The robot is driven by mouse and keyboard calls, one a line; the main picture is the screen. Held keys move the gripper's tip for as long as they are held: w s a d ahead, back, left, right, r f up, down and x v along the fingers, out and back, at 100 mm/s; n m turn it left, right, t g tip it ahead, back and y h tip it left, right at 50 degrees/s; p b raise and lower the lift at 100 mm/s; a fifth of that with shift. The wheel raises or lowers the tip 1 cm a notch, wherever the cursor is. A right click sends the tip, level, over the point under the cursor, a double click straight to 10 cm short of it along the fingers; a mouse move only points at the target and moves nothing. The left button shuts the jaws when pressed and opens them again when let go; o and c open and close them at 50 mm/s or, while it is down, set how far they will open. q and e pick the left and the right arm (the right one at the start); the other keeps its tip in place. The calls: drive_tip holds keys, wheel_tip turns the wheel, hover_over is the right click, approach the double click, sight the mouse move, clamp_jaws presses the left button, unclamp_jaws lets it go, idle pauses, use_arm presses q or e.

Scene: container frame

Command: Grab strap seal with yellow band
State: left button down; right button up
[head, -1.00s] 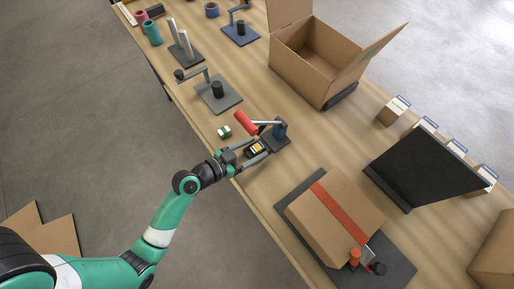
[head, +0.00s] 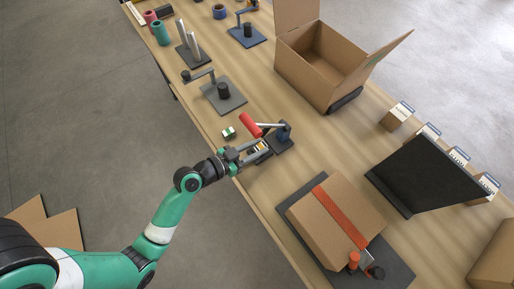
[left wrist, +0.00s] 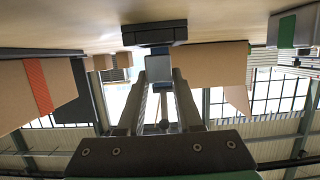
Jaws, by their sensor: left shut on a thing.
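The strap seal with the yellow band (head: 257,149) is a small dark piece near the table's front edge, partly hidden by my fingers. My left gripper (head: 262,149) reaches in from the left and is shut on it, low over the table. In the left wrist view, the fingers of my left gripper (left wrist: 165,80) close on a grey piece (left wrist: 158,68); no yellow shows there. A strap seal with a green band (head: 229,132) lies apart to the upper left. It also shows in the left wrist view (left wrist: 287,32). My right gripper is not in view.
A red-handled tool (head: 250,125) on a dark base stands very close to my fingers. A closed carton (head: 318,222) with an orange strap lies to the lower right. An open carton (head: 305,85) stands at the back. A grey plate with a post (head: 236,103) is beyond the green seal.

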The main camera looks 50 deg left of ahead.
use_arm(q)
drive_tip(key=s+d+r+p, duration=0.7)
drive_tip(key=s+d+r, duration=0.1)
drive_tip(key=d+r, duration=0.3)
drive_tip(key=shift+d, duration=0.25)
